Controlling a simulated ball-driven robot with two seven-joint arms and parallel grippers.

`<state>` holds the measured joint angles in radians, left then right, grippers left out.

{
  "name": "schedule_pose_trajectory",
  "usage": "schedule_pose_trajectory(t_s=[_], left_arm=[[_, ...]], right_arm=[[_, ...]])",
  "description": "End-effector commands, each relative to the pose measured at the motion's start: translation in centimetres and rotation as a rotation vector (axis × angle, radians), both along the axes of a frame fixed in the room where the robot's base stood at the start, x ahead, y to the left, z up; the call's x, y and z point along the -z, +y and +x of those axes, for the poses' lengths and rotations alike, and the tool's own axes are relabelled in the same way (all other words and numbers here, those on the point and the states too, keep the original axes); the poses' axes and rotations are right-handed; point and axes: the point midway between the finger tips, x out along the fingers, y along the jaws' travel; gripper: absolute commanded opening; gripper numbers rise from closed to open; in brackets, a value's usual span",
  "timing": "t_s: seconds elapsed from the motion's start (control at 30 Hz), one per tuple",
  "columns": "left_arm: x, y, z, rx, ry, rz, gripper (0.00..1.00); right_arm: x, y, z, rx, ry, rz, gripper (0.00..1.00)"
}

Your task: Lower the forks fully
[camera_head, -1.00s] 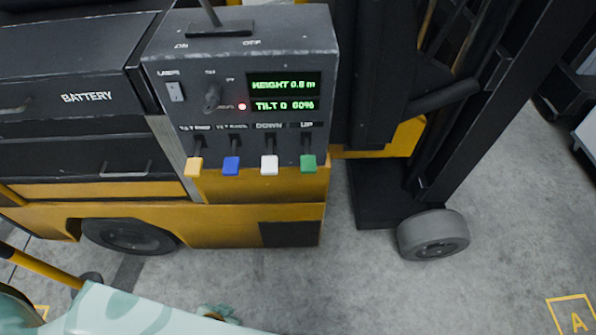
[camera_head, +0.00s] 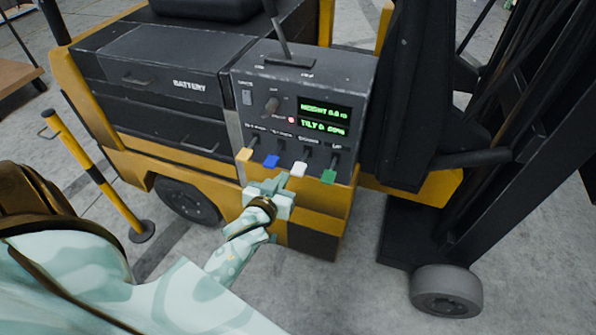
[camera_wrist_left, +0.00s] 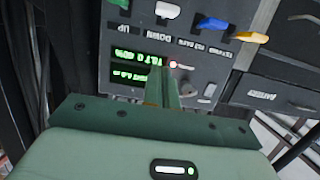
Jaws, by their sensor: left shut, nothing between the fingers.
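The control panel (camera_head: 335,86) on the forklift has four levers in a row: yellow (camera_head: 244,155), blue (camera_head: 271,161), white (camera_head: 299,169) under the DOWN label, and green (camera_head: 328,177) under UP. Its green display (camera_head: 325,117) shows a height line and a tilt line; the digits are hard to read. My left gripper (camera_head: 283,180) is shut and empty, just below and in front of the blue and white levers. In the left wrist view, the shut fingers (camera_wrist_left: 162,88) point at the panel, with the white lever (camera_wrist_left: 168,10) beyond them, upside down. The forks are not visible.
The black mast (camera_head: 520,130) and a grey wheel (camera_head: 446,291) stand to the right. A yellow post (camera_head: 95,175) stands at the left. A battery box (camera_head: 170,75) is left of the panel. Concrete floor is clear below the forklift.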

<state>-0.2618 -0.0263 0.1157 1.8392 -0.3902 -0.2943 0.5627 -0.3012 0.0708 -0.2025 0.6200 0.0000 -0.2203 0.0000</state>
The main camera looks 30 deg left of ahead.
Motion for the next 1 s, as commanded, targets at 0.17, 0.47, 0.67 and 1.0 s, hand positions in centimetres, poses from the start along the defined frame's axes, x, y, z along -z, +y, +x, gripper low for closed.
schedule_pose_trajectory(t_s=[0.17,0.47,0.67,1.0], left_arm=[[0.1,0.0,0.3,0.001,0.001,0.000,0.00],[1.4,1.1,4.7,0.001,0.000,0.002,0.00],[2.5,2.1,8.7,0.001,0.000,0.002,0.00],[6.4,2.2,9.4,0.001,0.003,-0.001,0.00]], right_arm=[[0.1,-0.1,0.1,-0.001,-0.001,-0.001,0.36],[0.9,-0.8,0.0,-0.001,0.001,-0.010,0.36],[1.9,-0.9,-0.1,0.000,0.004,-0.011,0.36],[3.8,-0.9,-0.4,0.000,0.011,-0.011,0.36]])
